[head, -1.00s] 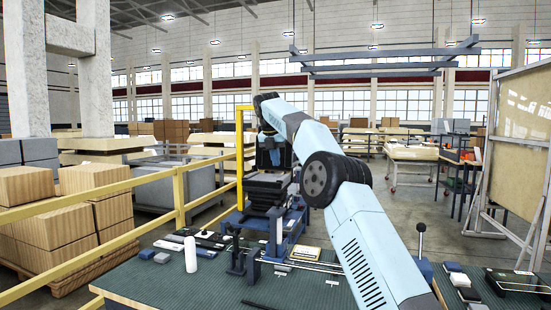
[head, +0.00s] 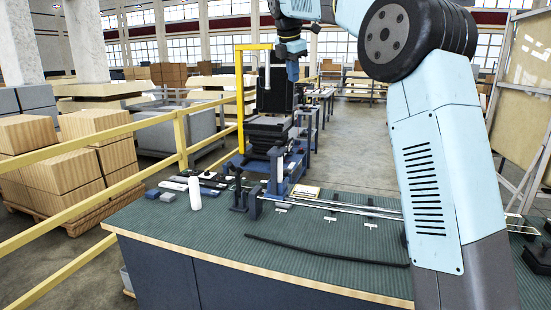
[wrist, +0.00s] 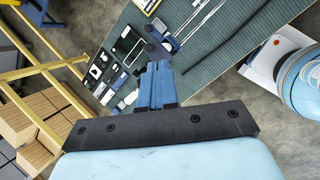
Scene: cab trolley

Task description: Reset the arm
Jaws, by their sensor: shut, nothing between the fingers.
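My pale blue arm rises at the right of the head view, and its forearm runs left across the top edge. My gripper (head: 292,72) hangs fingers-down at the upper middle, in front of the dark machine in the picture. In the wrist view my gripper's blue fingers (wrist: 155,68) lie together, shut, with nothing between them. They appear above the bench, apart from the objects lying there, though their height is hard to judge.
A green-topped bench (head: 225,240) carries a white cylinder (head: 195,193), a long black rod (head: 325,251), metal rods and small tools. A dark machine (head: 270,125) stands behind it. A yellow railing (head: 90,144) and stacked boxes (head: 98,125) are at left. The bench's front middle is mostly clear.

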